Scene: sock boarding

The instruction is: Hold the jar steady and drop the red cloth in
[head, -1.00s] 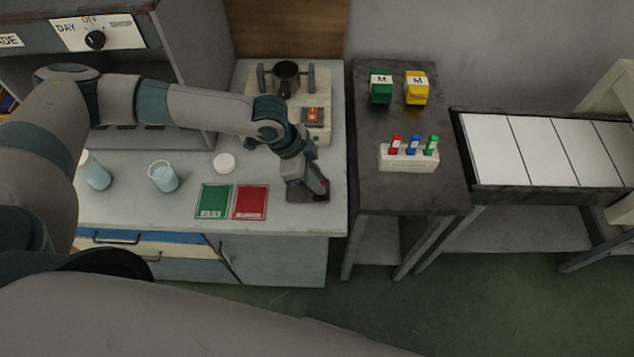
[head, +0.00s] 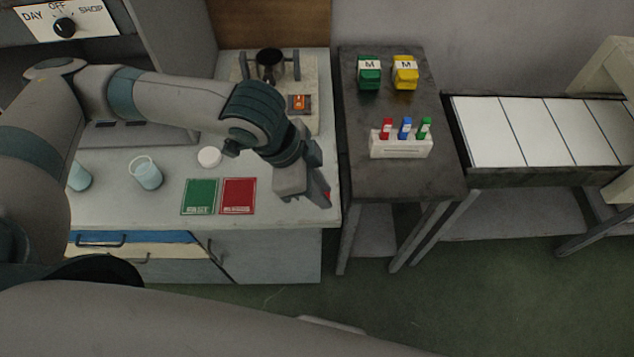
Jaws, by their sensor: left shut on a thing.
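My left gripper (head: 318,194) is at the right end of the grey counter, shut on a small red piece that looks like the red cloth (head: 327,194). Only a bit of the cloth shows between the fingertips; the rest is hidden. A clear jar with pale blue in it (head: 147,174) stands upright on the counter, well to the left of the gripper. A second similar jar (head: 79,177) stands further left, partly hidden by my left arm. A round white lid (head: 209,157) lies right of the middle jar. My right gripper is not in view.
A green card (head: 199,197) and a red card (head: 238,197) lie between the jars and my gripper. A machine with a dark cup (head: 270,65) stands at the back. A dark side table (head: 395,185) holds green and yellow boxes and a white rack of colored vials.

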